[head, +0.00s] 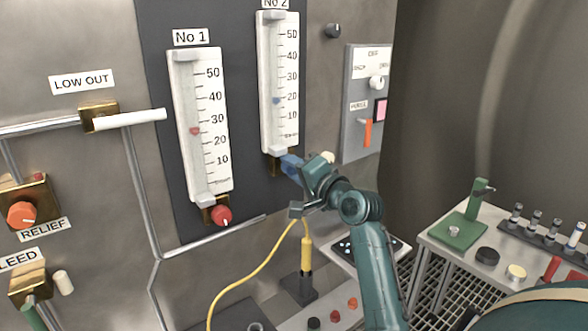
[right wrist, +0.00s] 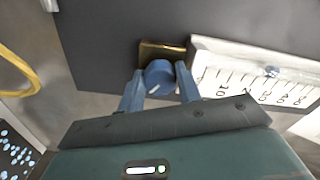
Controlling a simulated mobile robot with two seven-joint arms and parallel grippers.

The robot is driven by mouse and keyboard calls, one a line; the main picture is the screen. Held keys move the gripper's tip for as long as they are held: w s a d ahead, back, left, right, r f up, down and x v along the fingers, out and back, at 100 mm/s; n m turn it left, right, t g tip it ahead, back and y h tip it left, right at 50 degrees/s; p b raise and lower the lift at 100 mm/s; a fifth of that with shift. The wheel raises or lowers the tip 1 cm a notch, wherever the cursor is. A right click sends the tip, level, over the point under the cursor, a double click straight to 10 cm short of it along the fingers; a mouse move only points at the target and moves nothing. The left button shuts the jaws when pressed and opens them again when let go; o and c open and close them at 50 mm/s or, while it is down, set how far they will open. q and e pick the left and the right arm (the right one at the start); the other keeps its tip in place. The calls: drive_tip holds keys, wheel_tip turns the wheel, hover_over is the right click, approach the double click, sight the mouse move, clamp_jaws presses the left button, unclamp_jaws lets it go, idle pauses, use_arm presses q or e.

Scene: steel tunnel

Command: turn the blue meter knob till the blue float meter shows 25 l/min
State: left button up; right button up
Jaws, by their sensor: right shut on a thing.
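The blue meter knob (head: 290,164) sits at the foot of the No 2 meter (head: 267,80), partly hidden by my right gripper (head: 308,178). In the right wrist view, the two fingers of my right gripper (right wrist: 160,88) stand on either side of the round blue knob (right wrist: 159,75) and are shut on it. The blue float (head: 277,101) is in the No 2 tube, close to the 20 mark. The float also shows in the right wrist view (right wrist: 271,72), small. My left gripper is not in view.
The No 1 meter (head: 203,130) with a red float and red knob (head: 221,215) stands to the left. A grey switch panel (head: 365,105) is on the right. A yellow hose (head: 245,275) hangs below. A side table (head: 480,225) holds small parts at the right.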

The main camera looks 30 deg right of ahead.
drive_tip(key=shift+f, duration=0.1)
idle(0.3)
drive_tip(key=o, duration=0.9)
drive_tip(key=shift+o, duration=0.5)
